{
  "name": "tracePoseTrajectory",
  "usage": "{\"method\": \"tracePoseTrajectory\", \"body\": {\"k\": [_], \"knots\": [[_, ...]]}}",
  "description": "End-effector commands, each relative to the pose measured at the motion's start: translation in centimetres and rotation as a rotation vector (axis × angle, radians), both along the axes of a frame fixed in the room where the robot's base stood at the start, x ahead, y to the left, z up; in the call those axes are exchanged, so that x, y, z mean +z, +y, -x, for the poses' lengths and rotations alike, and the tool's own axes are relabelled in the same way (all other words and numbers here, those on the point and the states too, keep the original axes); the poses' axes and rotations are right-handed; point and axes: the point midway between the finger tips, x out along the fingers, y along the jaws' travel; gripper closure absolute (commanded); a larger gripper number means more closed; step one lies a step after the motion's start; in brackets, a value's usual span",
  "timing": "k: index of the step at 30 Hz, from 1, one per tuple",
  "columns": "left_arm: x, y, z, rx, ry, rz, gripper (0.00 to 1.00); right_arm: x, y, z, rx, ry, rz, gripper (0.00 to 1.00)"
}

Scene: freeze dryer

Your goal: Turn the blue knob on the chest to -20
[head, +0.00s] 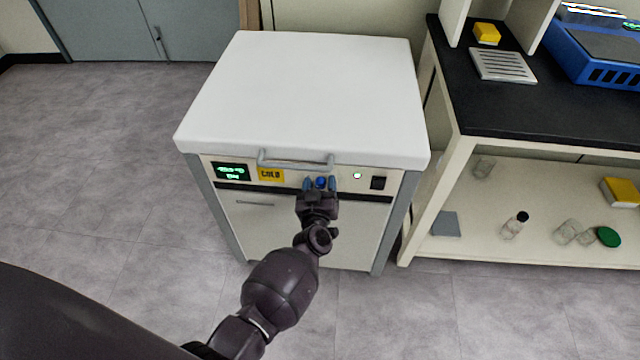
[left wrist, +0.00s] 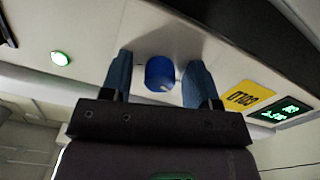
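The white chest (head: 310,95) stands in front of me with its lid closed. The blue knob (head: 321,183) is on its front panel, between the yellow label and the green light. In the left wrist view the knob (left wrist: 160,73) shows a small white mark near its lower edge. My left gripper (head: 320,185) is at the panel with its blue fingertips on either side of the knob. In the left wrist view the gripper (left wrist: 160,78) is open, with a gap between each finger and the knob. The display (head: 231,171) is lit green; its digits are too small to read surely. My right gripper is not in view.
A grey handle (head: 296,160) juts from the lid just above the knob. The panel also has a yellow label (head: 270,175), a green light (head: 357,175) and a black switch (head: 378,183). A bench with a black top (head: 530,110) stands close on the right. The floor at left is clear.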

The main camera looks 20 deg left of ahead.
Motion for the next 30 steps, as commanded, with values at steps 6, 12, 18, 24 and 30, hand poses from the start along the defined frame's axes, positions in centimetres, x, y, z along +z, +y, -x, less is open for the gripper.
{"method": "tracePoseTrajectory", "body": {"k": [6,12,18,24,30], "knots": [[0.1,0.0,0.0,0.0,-0.001,-0.001,0.45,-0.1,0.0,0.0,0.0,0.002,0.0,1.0],[0.2,-0.4,1.2,0.0,-0.001,0.0,0.45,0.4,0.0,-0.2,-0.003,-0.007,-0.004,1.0],[0.4,-1.2,4.2,0.0,-0.003,0.0,0.45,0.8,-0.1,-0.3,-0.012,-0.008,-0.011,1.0],[0.3,-2.2,7.5,0.0,-0.002,0.0,0.45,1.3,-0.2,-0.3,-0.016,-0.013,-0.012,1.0],[0.2,-2.8,9.6,0.001,-0.002,-0.001,0.45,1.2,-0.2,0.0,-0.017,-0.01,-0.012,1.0]]}}
